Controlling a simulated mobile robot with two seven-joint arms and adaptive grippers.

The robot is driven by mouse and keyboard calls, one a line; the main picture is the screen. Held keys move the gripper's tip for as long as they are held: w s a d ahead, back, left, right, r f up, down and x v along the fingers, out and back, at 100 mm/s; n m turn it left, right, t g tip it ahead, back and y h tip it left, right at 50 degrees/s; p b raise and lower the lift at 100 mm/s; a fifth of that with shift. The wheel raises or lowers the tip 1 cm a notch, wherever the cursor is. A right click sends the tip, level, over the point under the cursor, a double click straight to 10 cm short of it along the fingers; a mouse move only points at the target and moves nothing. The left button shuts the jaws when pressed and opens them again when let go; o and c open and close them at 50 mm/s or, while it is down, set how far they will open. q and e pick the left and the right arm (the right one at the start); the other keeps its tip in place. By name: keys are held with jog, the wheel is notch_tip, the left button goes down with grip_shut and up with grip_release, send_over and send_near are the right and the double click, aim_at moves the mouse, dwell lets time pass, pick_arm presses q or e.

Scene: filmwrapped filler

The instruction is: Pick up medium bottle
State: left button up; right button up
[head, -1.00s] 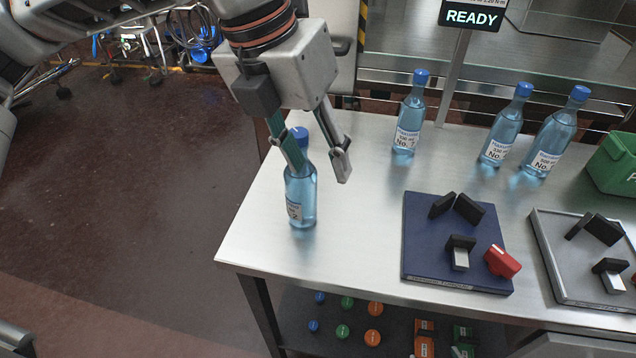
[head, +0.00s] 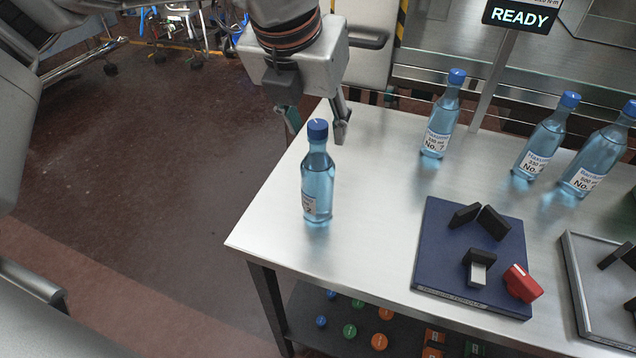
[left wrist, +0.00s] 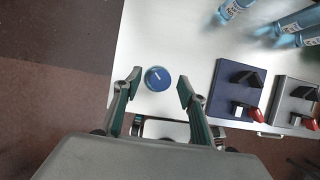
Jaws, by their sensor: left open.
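A clear blue bottle with a blue cap (head: 317,178) stands upright near the left end of the steel table (head: 375,160). Its white label is turned partly away, so its size is not readable. My left gripper (head: 316,130) is open and empty, with its fingers behind the bottle's cap and neck in the head view. In the left wrist view the bottle's cap (left wrist: 157,78) shows from above, between the spread fingertips (left wrist: 158,82). Three similar labelled bottles, a nearer one (head: 441,115) and two further right (head: 545,137) (head: 598,150), stand along the back. My right gripper is not in view.
A blue board (head: 430,260) with black blocks and a red piece lies right of the bottle, and a grey tray (head: 577,290) beyond it. A sign post (head: 492,75) stands behind. A lower shelf holds coloured caps. Table around the bottle is clear.

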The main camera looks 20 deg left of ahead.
pick_arm(q)
jog(key=shift+x, duration=0.95)
jog(key=shift+r, duration=0.1)
grip_shut()
